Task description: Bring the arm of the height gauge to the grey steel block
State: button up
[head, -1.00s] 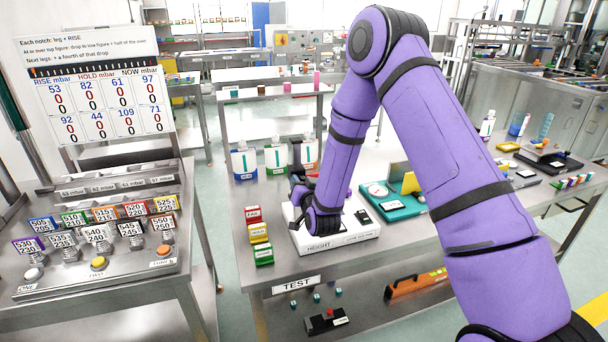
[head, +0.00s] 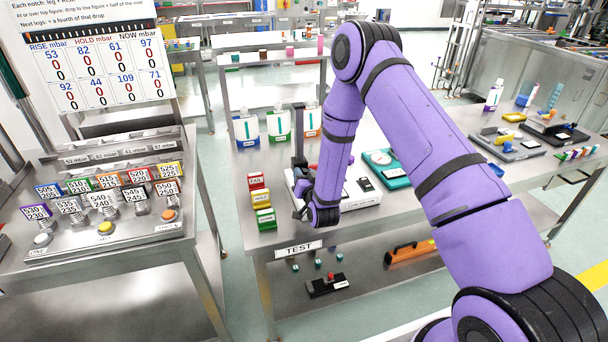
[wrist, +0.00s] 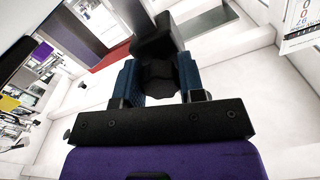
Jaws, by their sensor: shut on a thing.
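The height gauge (head: 356,203) has a white base on the near steel table, and a dark upright column (head: 299,150) rises at its left. My gripper (head: 301,203) is low at the left end of this base, and my forearm covers much of the gauge. In the wrist view my gripper (wrist: 158,82) has its two blue fingers on either side of a dark, rounded part (wrist: 158,72) and is shut on it. I cannot tell for sure which part of the gauge this is. I cannot make out the grey steel block.
Red, yellow and green blocks (head: 262,200) stand left of the gauge. A teal scale (head: 386,165) is to its right. Several white bottles (head: 279,125) stand behind. A button panel (head: 105,222) is on the left bench. The table's front edge carries a TEST label (head: 298,248).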

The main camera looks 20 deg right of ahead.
jog(key=o, duration=0.8)
jog(key=shift+o, duration=0.2)
jog(key=s, duration=1.1)
jog(key=shift+w, duration=0.1)
dwell(0.4)
jog(key=w+r+n+g, duration=0.2)
jog(key=w+r+g, duration=0.15)
jog(key=r, duration=1.05)
jog(key=s+d+r+g, duration=0.1)
jog(key=s+r, duration=0.1)
jog(key=r, duration=0.4)
jog(key=s+d+r+g, duration=0.2)
jog(key=s+r, duration=0.1)
jog(key=r, duration=0.2)
jog(key=s+d+r+g, duration=0.1)
jog(key=s+r, duration=0.3)
jog(key=s, duration=0.6)
jog(key=s+d+r+n+g, duration=0.1)
jog(key=s+r+g, duration=0.2)
jog(key=s, duration=0.7)
jog(key=s+d+r+g, duration=0.2)
jog(key=s+r, duration=0.4)
jog(key=s, duration=0.4)
jog(key=shift+s+n, duration=0.2)
jog(key=shift+n, duration=0.1)
